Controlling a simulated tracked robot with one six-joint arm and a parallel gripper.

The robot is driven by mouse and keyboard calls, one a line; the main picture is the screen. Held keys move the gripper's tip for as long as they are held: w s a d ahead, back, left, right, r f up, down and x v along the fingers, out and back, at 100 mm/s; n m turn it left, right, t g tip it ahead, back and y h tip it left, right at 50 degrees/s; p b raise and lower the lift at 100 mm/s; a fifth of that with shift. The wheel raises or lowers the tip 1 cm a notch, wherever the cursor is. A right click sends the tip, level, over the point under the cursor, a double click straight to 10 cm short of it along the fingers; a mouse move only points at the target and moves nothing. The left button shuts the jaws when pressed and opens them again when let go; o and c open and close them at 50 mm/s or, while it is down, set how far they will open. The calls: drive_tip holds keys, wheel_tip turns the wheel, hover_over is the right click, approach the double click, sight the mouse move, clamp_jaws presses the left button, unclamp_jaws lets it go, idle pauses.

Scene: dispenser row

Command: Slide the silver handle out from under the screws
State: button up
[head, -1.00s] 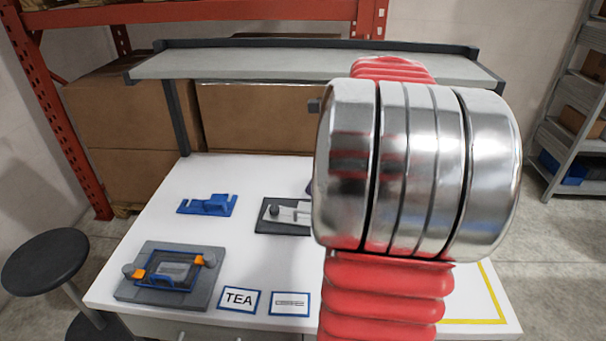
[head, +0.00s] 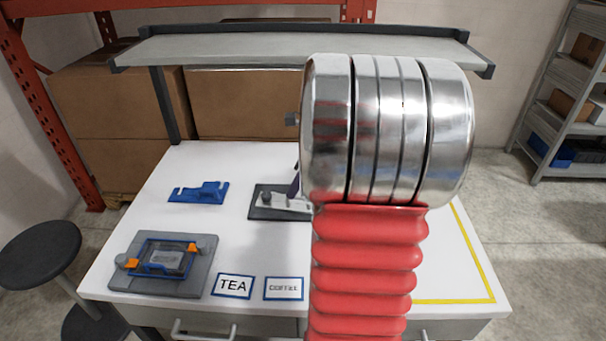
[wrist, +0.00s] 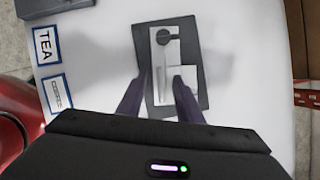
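The silver handle (head: 288,206) lies on a dark plate (head: 262,212) on the white table, with a round dark knob at one end. It also shows in the wrist view (wrist: 160,62), on the dark plate (wrist: 200,52). My gripper (wrist: 160,80) is open, with its two dark purple fingers pointing down toward the plate, one on each side of the handle's near part. I cannot tell whether the fingers touch it. In the head view my arm hides most of the gripper and the plate's right side. The screws are too small to make out.
A blue bracket (head: 199,192) and a grey board (head: 191,279) with a blue frame and orange clips are at the left of the table. TEA (head: 233,286) and COFFEE (head: 284,288) labels lie near the front edge. A shelf (head: 300,47) spans the back.

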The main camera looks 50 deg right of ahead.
sight(278, 201)
drive_tip(key=shift+x, duration=3.1)
drive_tip(key=shift+s, duration=0.1)
clamp_jaws()
drive_tip(key=shift+r, duration=0.1)
drive_tip(key=shift+a, duration=0.15)
